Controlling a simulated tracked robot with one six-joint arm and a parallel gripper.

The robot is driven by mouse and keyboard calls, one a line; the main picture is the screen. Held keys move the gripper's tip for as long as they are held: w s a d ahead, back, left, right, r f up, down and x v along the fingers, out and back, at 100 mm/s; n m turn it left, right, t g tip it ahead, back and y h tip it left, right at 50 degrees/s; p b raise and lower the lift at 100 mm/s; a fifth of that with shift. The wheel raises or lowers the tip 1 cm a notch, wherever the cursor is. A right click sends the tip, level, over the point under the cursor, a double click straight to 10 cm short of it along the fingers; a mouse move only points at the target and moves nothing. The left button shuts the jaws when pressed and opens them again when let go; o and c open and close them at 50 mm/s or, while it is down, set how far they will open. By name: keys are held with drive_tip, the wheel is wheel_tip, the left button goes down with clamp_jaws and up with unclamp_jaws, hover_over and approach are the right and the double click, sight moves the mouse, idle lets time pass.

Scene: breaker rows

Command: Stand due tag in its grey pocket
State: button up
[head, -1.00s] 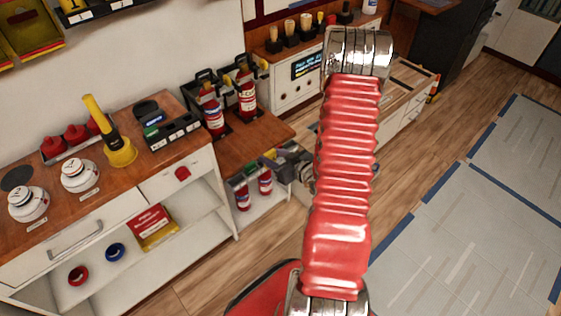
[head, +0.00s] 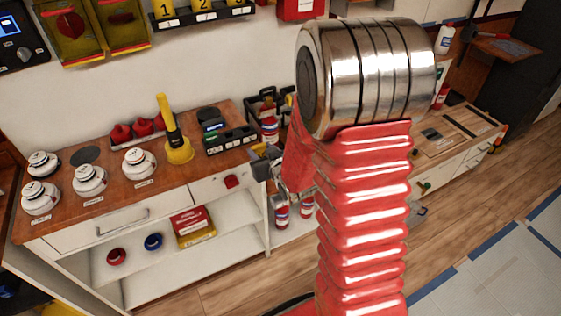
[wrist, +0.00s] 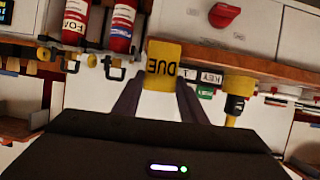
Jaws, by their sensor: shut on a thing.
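The yellow due tag (wrist: 163,68) is held between the two dark fingers of my gripper (wrist: 158,92) in the wrist view, its black DUE lettering upside down there. In the head view my gripper (head: 262,162) is at the right end of the white cabinet, partly behind my red arm, and I cannot make out the tag there. A black tray (head: 232,141) with small white labels stands on the wooden top just left of and above my gripper. I cannot clearly make out a grey pocket in either view.
Fire extinguishers (head: 269,124) stand right of the tray, and also show in the wrist view (wrist: 121,26). A yellow-based plunger-like thing (head: 179,150) and white detectors (head: 89,179) stand on the wooden top. A red knob (head: 231,181) sticks out of the cabinet front.

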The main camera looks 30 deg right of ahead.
drive_tip(key=w+a+r, duration=0.2)
drive_tip(key=a+r, duration=0.4)
drive_tip(key=a, duration=0.2)
drive_tip(key=shift+w+a, duration=0.35)
drive_tip(key=shift+w, duration=0.05)
drive_tip(key=shift+d, duration=0.15)
